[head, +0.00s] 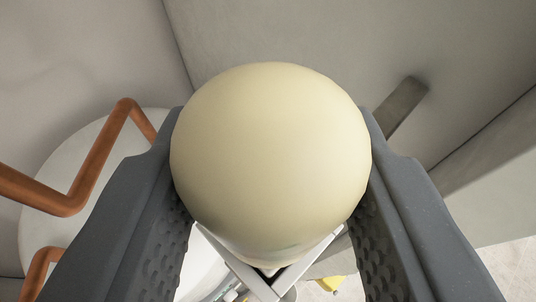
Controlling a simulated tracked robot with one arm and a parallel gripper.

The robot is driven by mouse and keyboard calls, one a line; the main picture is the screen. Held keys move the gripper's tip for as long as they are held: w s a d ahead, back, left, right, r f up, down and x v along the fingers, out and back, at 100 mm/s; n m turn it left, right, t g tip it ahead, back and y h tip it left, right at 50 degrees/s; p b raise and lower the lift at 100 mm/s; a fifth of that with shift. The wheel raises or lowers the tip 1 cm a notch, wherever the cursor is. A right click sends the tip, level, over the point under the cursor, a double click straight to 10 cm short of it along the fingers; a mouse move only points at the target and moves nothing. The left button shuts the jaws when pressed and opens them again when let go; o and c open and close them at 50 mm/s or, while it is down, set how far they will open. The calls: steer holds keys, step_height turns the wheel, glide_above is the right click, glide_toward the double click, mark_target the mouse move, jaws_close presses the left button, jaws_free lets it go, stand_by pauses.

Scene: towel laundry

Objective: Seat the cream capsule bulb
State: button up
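The cream capsule bulb (270,155) is large and round in the middle of the head view. My gripper (271,185) has one dark grey, textured finger on each side of it, and both fingers press against its sides. The gripper is shut on the bulb. The bulb hides what lies straight behind it. Below the bulb, a pale angular frame (245,272) shows in a V shape; I cannot tell whether the bulb touches it. No socket can be made out clearly.
A copper-coloured bent tube (95,160) stands at the left in front of a round white surface (60,185). Pale grey walls (300,35) fill the back. A dark grey bar (405,105) juts out at the right. A small yellow thing (331,284) shows at the bottom.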

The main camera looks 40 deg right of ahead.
stand_by(0.3)
steer(key=o, duration=1.1)
steer(key=shift+c, duration=0.2)
steer(key=b+v, duration=0.3)
steer(key=v, duration=1.1)
steer(key=s+a+f+n+t+y+b, duration=0.1)
steer(key=a+f+n+y+b, duration=0.1)
steer(key=a+f, duration=0.3)
steer(key=s+a+f+n+t+y+b, duration=0.1)
steer(key=a+f+n+t+y+b, duration=0.1)
steer(key=a, duration=1.2)
steer(key=s+a+f+n+t+y+b, duration=0.2)
steer(key=a+f+n+y+b, duration=0.2)
steer(key=a+f+b, duration=0.3)
steer(key=a+f, duration=0.3)
steer(key=shift+y, duration=0.4)
